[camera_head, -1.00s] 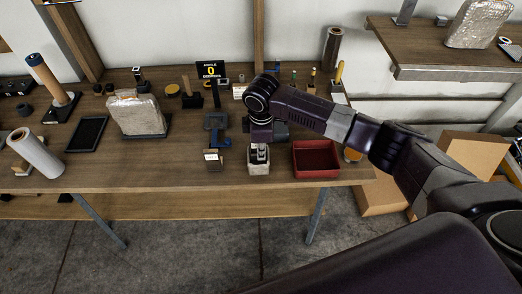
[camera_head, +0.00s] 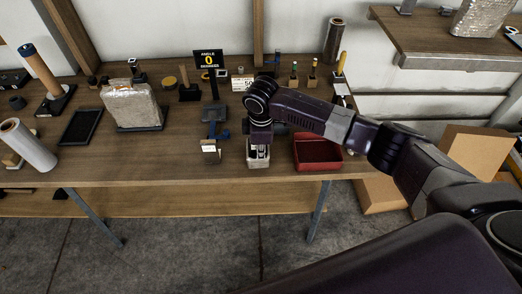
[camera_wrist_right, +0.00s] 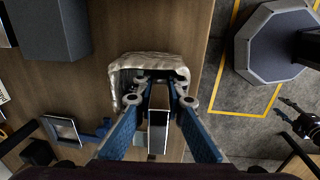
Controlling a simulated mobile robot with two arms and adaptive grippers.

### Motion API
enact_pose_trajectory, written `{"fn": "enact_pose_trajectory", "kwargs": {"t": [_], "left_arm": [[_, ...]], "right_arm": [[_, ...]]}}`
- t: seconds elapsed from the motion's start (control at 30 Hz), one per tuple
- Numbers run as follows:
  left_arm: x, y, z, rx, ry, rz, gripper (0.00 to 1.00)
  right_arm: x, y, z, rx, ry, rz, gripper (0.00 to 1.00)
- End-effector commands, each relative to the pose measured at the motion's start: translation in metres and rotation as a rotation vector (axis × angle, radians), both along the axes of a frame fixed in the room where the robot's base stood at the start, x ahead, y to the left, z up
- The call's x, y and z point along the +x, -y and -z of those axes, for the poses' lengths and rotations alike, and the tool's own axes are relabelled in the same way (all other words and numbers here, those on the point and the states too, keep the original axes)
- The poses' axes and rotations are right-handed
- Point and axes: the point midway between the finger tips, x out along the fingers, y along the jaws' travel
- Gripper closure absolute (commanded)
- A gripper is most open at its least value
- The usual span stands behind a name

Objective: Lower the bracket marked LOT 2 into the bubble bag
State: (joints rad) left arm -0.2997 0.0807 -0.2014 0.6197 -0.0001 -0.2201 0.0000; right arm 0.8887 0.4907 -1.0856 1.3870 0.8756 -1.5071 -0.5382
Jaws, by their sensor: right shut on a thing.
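My right gripper (camera_head: 259,153) points down over a small open bubble bag (camera_head: 258,164) near the table's front edge. In the right wrist view the bag (camera_wrist_right: 150,62) is silvery and crinkled, and the fingertips (camera_wrist_right: 160,92) of my right gripper are over its mouth. The gripper is shut on a narrow dark bracket with a pale patch (camera_wrist_right: 158,118), seen between the blue-padded fingers. No lettering on it is readable, and how deep its lower end sits in the bag is hidden. My left gripper is not in view.
A red tray (camera_head: 296,158) stands just right of the bag. A small labelled block (camera_head: 211,157) and a blue-and-grey fixture (camera_head: 214,113) are to the left. A larger filled bubble bag (camera_head: 130,101) stands further left. The sign (camera_head: 208,61) reads 0.

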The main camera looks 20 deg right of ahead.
Motion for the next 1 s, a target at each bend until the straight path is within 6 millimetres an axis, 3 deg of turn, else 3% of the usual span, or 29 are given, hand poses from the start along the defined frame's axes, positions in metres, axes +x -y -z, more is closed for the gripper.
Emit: {"fn": "enact_pose_trajectory", "kwargs": {"t": [0.47,0.5,0.67,1.0], "left_arm": [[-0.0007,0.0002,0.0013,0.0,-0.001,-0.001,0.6],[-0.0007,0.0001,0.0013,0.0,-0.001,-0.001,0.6],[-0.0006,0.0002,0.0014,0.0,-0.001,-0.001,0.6],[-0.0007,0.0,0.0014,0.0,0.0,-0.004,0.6]], "right_arm": [[-0.0049,-0.0006,0.0078,-0.001,-0.012,-0.002,1.0],[-0.005,-0.0005,0.008,-0.001,-0.012,-0.002,0.87],[-0.0054,-0.0004,0.0085,-0.002,-0.013,-0.001,0.69],[-0.0063,0.0,0.008,-0.003,-0.016,-0.001,0.69]]}}
